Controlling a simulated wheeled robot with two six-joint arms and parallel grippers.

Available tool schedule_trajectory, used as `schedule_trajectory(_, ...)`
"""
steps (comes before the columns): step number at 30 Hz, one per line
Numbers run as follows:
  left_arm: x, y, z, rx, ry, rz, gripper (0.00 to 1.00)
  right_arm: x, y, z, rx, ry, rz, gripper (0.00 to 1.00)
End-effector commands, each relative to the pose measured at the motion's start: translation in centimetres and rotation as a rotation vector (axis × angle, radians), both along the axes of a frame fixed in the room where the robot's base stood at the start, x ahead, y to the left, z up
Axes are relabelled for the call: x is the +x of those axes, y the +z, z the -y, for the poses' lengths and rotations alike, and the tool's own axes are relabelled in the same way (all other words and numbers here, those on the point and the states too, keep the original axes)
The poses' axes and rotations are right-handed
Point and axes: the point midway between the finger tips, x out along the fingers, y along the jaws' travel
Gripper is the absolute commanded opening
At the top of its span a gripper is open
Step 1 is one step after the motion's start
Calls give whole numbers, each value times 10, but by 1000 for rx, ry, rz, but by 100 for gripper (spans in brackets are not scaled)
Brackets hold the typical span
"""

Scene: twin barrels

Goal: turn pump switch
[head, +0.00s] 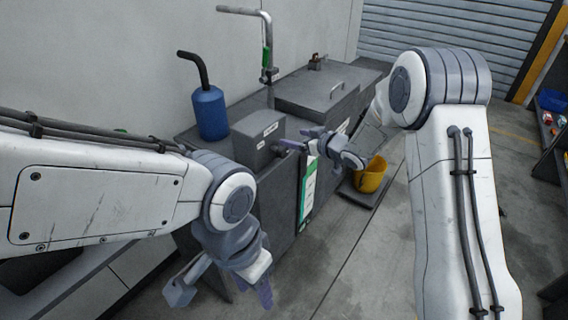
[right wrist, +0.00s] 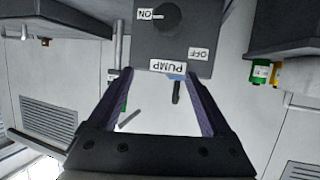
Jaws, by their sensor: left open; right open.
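The pump switch box (head: 258,138) is a grey box with small white labels, standing on the dark grey cabinet. In the right wrist view its face (right wrist: 200,28) carries a round black knob (right wrist: 170,18) between an ON label on the left and an OFF label on the right. A small light mark shows on the knob's ON side. A PUMP label (right wrist: 167,66) lies between the fingertips in that view. My right gripper (head: 296,143) is open and empty, close in front of the box. My left gripper (head: 222,290) is open, low in front of the cabinet.
A blue bottle (head: 209,112) with a black spout stands left of the box. A bent metal pipe (head: 267,45) and a lidded hatch (head: 312,90) are behind. A yellow bucket (head: 371,176) stands right of the cabinet. The floor (head: 350,270) in front is clear.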

Motion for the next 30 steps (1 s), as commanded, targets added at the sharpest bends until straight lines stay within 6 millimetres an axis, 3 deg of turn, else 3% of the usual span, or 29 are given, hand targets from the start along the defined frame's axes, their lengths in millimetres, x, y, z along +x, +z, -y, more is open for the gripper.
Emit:
schedule_trajectory(1,0,-19,0,0,0,0,50,8,-34,13,66,38,23,83)
schedule_trajectory(3,0,-29,0,0,0,0,50,9,-54,22,156,105,58,83)
schedule_trajectory(9,0,-44,0,0,0,0,50,-6,-86,44,343,239,103,83)
schedule_trajectory(14,0,-45,0,0,0,0,50,-11,-91,45,391,278,111,83)
schedule_trajectory(30,0,-46,0,0,0,0,50,38,-90,-28,391,281,112,83)
